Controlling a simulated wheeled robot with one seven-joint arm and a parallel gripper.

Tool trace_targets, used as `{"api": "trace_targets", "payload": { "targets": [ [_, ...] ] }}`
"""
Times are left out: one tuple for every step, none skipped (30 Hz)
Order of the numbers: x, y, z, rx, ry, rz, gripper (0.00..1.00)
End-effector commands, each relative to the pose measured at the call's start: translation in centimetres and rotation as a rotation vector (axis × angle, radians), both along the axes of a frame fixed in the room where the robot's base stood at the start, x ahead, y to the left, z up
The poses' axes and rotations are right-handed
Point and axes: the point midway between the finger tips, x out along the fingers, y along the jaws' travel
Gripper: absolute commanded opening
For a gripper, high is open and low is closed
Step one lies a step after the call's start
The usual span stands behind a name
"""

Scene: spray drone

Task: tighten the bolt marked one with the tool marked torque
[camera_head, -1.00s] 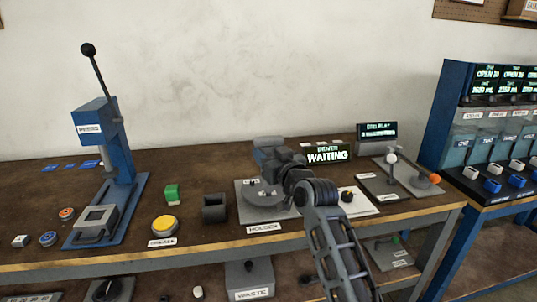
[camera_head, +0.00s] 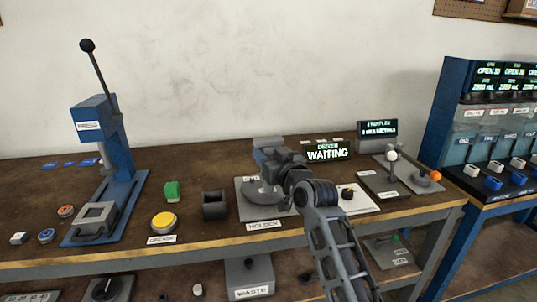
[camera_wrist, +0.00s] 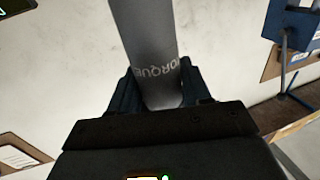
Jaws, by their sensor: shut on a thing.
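The grey cylindrical tool marked torque (camera_wrist: 148,35) is between the dark blue fingers of my gripper (camera_wrist: 165,88) in the wrist view, and they are shut on it. In the head view my gripper (camera_head: 270,160) is over the plate labelled holder (camera_head: 247,213). A round grey disc (camera_head: 262,195) with small bolt-like parts sits on that plate, partly hidden by my gripper and wrist. I cannot read which bolt is marked one. I cannot tell whether the tool touches a bolt.
A screen (camera_head: 328,151) behind the holder reads waiting. A small lever stand (camera_head: 415,175) is to the right.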

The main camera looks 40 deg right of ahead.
Motion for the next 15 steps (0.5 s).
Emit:
{"api": "trace_targets", "payload": {
  "targets": [
    [0.0, 0.0, 0.01, -0.001, -0.003, 0.0, 0.11],
    [0.0, 0.0, -0.03, -0.001, -0.003, 0.0, 0.11],
    [0.0, 0.0, -0.09, -0.001, -0.003, 0.0, 0.11],
    [0.0, 0.0, -0.13, -0.001, -0.003, 0.0, 0.11],
    [0.0, 0.0, -0.17, -0.001, -0.003, 0.0, 0.11],
    [0.0, 0.0, -0.22, -0.001, -0.003, 0.0, 0.11],
    [0.0, 0.0, -0.26, -0.001, -0.003, 0.0, 0.11],
    [0.0, 0.0, -0.3, -0.001, -0.003, 0.0, 0.11],
    [0.0, 0.0, -0.35, -0.001, -0.003, 0.0, 0.11],
    [0.0, 0.0, -0.39, -0.001, -0.003, 0.0, 0.11],
    [0.0, 0.0, -0.43, -0.001, -0.003, 0.0, 0.11],
    [0.0, 0.0, -0.48, -0.001, -0.003, 0.0, 0.11],
    [0.0, 0.0, -0.52, -0.001, -0.003, 0.0, 0.11],
    [0.0, 0.0, -0.56, -0.001, -0.003, 0.0, 0.11],
    [0.0, 0.0, -0.61, -0.001, -0.003, 0.0, 0.11]
  ]
}}
